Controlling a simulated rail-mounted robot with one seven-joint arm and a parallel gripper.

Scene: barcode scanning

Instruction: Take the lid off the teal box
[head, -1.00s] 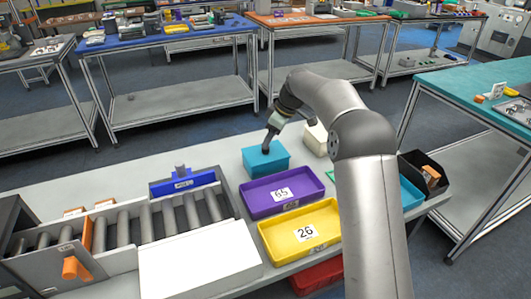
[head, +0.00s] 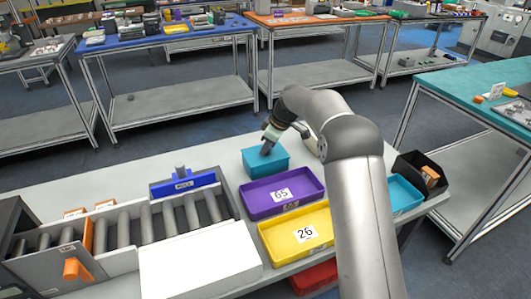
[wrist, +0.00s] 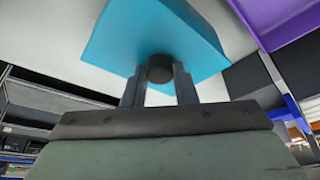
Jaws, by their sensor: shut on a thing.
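The teal box (head: 266,164) stands on the grey workbench, behind the purple tray. My gripper (head: 267,150) points down at the top of the box. In the wrist view, the teal lid (wrist: 195,38) fills the upper middle and has a round black knob (wrist: 160,69). My gripper's two fingers (wrist: 159,86) are shut on this knob, one on each side. I cannot tell whether there is a gap between lid and box. The inside of the box is hidden.
The purple tray (head: 256,206) marked 65 and the yellow tray (head: 277,238) stand in front of the box. A roller conveyor (head: 145,225) is at left. A white object (head: 313,139) is just right of the box, partly behind my arm. A black bin (head: 408,164) is farther right.

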